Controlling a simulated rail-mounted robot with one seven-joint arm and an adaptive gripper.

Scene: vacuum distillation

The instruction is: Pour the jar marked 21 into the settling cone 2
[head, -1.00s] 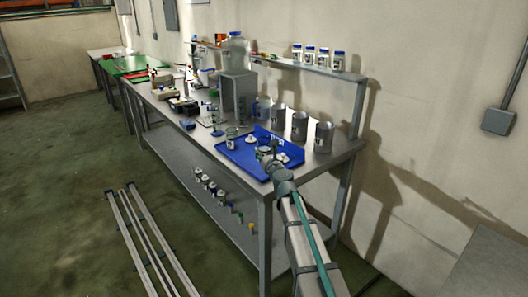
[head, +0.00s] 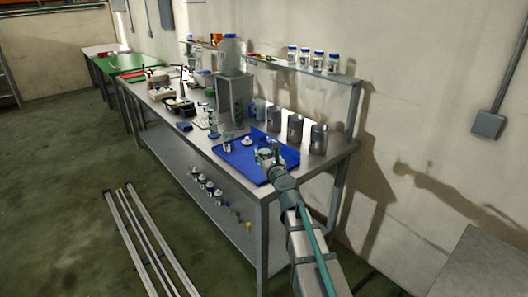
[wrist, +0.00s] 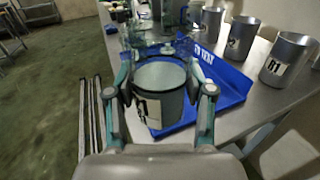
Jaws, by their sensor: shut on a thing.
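My gripper (wrist: 160,92) is shut on an open-topped, greyish jar (wrist: 160,108) with a dark-and-white label, only partly readable. In the head view my gripper (head: 266,156) is over the right part of the blue tray (head: 238,158), and the held jar is too small to make out clearly. I cannot tell which vessel is settling cone 2.
Clear glassware (head: 228,138) stands by the tray's left edge, and a white-topped item (head: 247,141) is on the tray. A grey box stand (head: 236,98) carries a large container (head: 230,55). A shelf (head: 315,71) with several blue-capped jars runs behind. The bench's front right corner is clear.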

